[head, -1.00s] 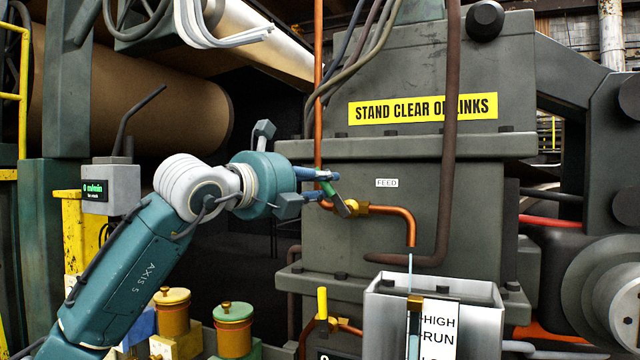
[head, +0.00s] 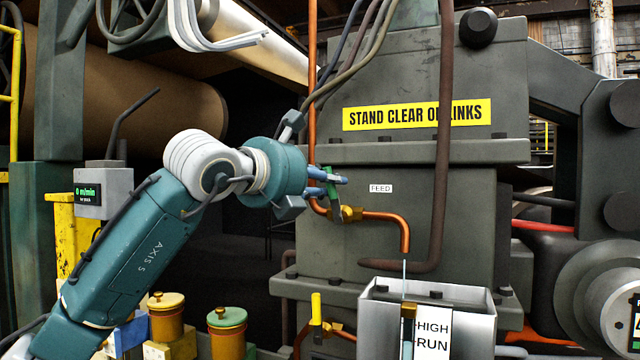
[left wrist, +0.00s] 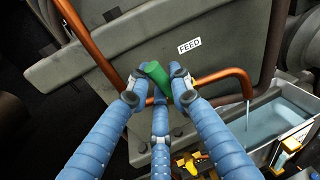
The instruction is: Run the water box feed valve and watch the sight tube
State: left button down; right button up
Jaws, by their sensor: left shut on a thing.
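The green feed valve handle (head: 333,207) sits on a brass valve body (head: 347,213) in the copper feed pipe (head: 385,215). My left gripper (head: 332,181) is shut on this handle. In the left wrist view the green handle (left wrist: 157,76) shows between the blue fingers. In the head view it stands nearly upright. A thin stream of water (left wrist: 248,116) falls from the pipe's spout into the grey water box (head: 472,293). The sight tube (head: 407,335) stands at the box's front beside a HIGH and RUN scale (head: 433,330); its level is hard to read. My right gripper is out of view.
A yellow lever (head: 316,307) stands on lower pipework left of the box. Lidded pots (head: 227,335) sit at the bottom left. A brown pipe (head: 443,150) runs down the machine face right of the valve. A yellow sign (head: 417,114) says stand clear of links.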

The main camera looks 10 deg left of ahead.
pick_arm(q)
jog(key=shift+s+d+r+m, duration=0.15)
jog(key=shift+d+m, duration=0.55)
jog(key=shift+m, duration=0.2)
jog(key=c, duration=1.6)
grip_release()
jog(key=shift+d, duration=0.15)
jog(key=shift+s, duration=0.1)
jog(key=v, duration=1.2)
jog(key=shift+d+r, duration=0.1)
jog(key=shift+r, duration=0.1)
